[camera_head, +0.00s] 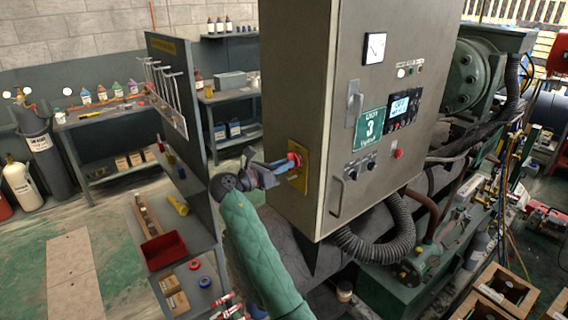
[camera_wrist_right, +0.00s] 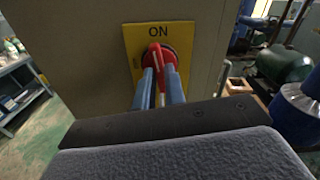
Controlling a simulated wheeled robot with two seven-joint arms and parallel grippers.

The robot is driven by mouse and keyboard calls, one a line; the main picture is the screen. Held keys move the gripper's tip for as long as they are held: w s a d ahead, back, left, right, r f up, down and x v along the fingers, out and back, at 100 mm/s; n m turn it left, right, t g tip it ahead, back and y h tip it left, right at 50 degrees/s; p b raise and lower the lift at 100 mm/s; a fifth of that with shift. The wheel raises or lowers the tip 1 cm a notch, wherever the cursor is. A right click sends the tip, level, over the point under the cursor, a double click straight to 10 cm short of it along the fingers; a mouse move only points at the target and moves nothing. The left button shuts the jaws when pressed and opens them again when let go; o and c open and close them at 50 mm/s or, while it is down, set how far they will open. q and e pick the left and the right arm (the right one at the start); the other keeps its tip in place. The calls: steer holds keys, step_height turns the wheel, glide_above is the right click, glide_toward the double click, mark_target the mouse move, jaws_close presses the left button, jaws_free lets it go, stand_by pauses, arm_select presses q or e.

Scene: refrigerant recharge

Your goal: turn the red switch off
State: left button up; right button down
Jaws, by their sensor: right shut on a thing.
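The red switch (camera_head: 294,159) sits on a yellow plate (camera_head: 299,178) on the left side of the grey control cabinet (camera_head: 322,60). In the right wrist view the red switch (camera_wrist_right: 155,55) shows its handle upright, under the word ON on the yellow plate (camera_wrist_right: 131,40). My right gripper (camera_head: 285,164) reaches the switch from the left, on a green-sleeved arm. In the wrist view its two blue fingers (camera_wrist_right: 159,84) are shut on the switch handle, one on each side. The fingers hide the lower part of the switch. My left gripper is not in view.
A dark panel (camera_head: 172,85) with hanging tools stands left of the arm. Below it a shelf holds a red bin (camera_head: 163,250). A thick corrugated hose (camera_head: 385,243) hangs under the cabinet. Open floor (camera_head: 75,265) lies at the left.

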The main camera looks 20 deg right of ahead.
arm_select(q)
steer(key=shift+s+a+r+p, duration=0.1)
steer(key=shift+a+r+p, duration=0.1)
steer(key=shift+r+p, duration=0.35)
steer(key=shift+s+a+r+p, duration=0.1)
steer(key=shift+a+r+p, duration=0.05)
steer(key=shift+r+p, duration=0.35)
arm_select(e)
steer(key=shift+a+r+n, duration=0.1)
steer(key=shift+n, duration=1.1)
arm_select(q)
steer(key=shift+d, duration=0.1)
arm_select(e)
steer(key=n, duration=0.4)
steer(key=c, duration=1.6)
jaws_free()
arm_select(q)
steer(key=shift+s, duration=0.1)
arm_select(e)
steer(key=shift+o, duration=0.3)
steer(key=shift+s+a+r, duration=0.1)
steer(key=shift+s+a, duration=0.05)
